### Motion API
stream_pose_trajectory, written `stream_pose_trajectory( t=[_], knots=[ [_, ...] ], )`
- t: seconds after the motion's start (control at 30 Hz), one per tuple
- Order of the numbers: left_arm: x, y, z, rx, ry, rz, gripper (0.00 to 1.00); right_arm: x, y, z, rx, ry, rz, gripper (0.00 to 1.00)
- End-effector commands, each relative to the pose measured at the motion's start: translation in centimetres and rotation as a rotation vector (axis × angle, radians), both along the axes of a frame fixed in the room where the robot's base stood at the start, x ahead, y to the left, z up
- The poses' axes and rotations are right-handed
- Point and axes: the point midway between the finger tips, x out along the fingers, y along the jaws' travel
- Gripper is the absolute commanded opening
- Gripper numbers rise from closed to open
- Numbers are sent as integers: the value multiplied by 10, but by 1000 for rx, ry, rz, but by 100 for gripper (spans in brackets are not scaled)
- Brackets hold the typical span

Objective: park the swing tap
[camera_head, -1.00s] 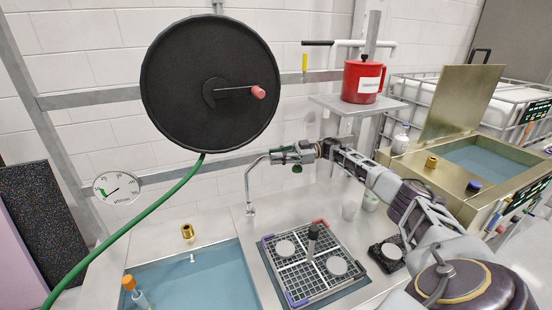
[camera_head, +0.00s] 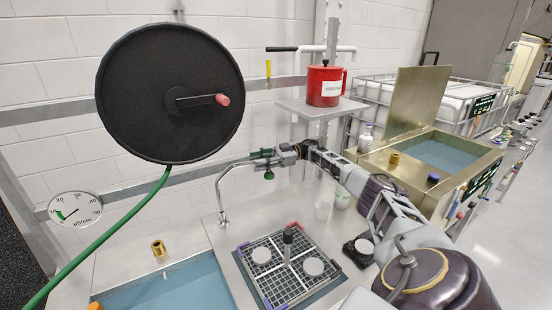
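The swing tap (camera_head: 221,190) is a thin silver pipe. My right gripper (camera_head: 268,156) reaches in from the right and meets the end of the spout. Its fingers look closed around it, though they are small and partly hide the spout's tip. The spout stands above the back edge of the bench, behind the gridded rack. My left gripper is not in view.
A blue-water basin (camera_head: 180,288) lies front left, beside a gridded rack (camera_head: 268,282) with white discs. A black hose reel (camera_head: 130,95) with a green hose hangs upper left. A red pot (camera_head: 322,90) stands on a shelf. Cups and a brass-coloured tank (camera_head: 372,160) are to the right.

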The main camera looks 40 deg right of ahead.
Motion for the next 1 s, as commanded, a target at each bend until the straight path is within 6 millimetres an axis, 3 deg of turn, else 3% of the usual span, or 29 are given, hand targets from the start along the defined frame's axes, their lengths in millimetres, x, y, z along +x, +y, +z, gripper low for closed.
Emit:
stream_pose_trajectory(
  t=[0.53,1.0],
  knots=[
    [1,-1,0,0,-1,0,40,-18,-47,0,1,-1,-2,37],
    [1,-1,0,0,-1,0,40,-26,-66,0,1,-1,-2,37]
  ],
)
